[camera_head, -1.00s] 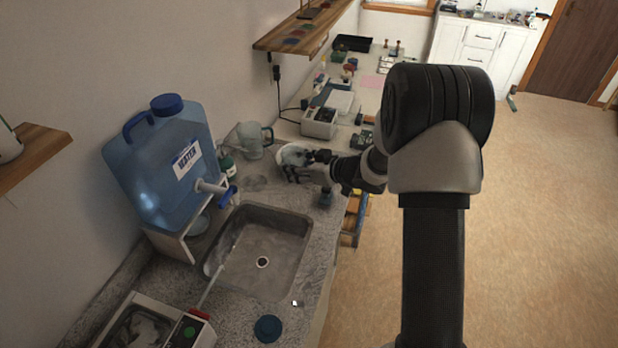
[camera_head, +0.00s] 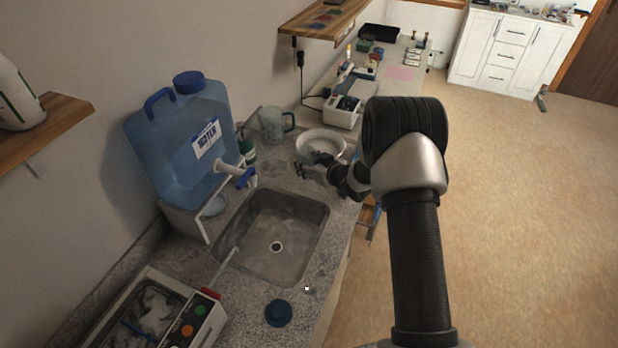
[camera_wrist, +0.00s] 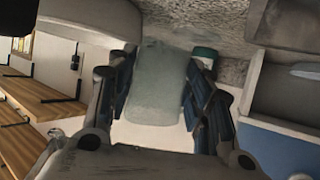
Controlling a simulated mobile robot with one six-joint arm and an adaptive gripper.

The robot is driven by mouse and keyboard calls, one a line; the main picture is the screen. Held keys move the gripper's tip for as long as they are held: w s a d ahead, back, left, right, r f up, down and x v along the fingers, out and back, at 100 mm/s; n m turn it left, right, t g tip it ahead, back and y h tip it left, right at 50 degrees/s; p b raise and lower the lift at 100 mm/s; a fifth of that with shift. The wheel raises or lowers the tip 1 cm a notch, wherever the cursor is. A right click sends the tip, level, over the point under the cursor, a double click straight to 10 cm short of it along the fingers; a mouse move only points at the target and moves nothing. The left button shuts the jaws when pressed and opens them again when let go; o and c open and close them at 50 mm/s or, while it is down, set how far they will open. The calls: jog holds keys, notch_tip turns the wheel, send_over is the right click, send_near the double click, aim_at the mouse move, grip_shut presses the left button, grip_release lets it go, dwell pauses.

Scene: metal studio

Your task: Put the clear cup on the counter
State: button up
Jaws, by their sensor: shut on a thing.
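The clear cup (camera_wrist: 157,85) is a pale, see-through shape between the two fingers of my gripper (camera_wrist: 155,100) in the wrist view. My gripper is shut on it. In the camera_head view my gripper (camera_head: 312,168) is over the counter (camera_head: 340,212), just in front of a white round bowl and beyond the sink. The cup is hard to make out there; a faint clear shape shows left of the fingers. I cannot tell whether the cup touches the counter.
The sink (camera_head: 318,212) lies nearer than my gripper. A blue water jug (camera_head: 170,135) stands at left, with a clear pitcher (camera_head: 272,122) beyond it. The white bowl (camera_head: 338,135) is close behind my gripper. A dark blue round object (camera_head: 279,313) sits near the front edge.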

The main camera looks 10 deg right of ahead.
aim_at(309, 182)
jog(key=shift+f+b, duration=0.45)
jog(key=shift+f, duration=2.1)
jog(key=shift+f, duration=0.25)
jog(key=o, duration=0.8)
jog(key=shift+r, duration=0.1)
jog(key=shift+r, duration=0.15)
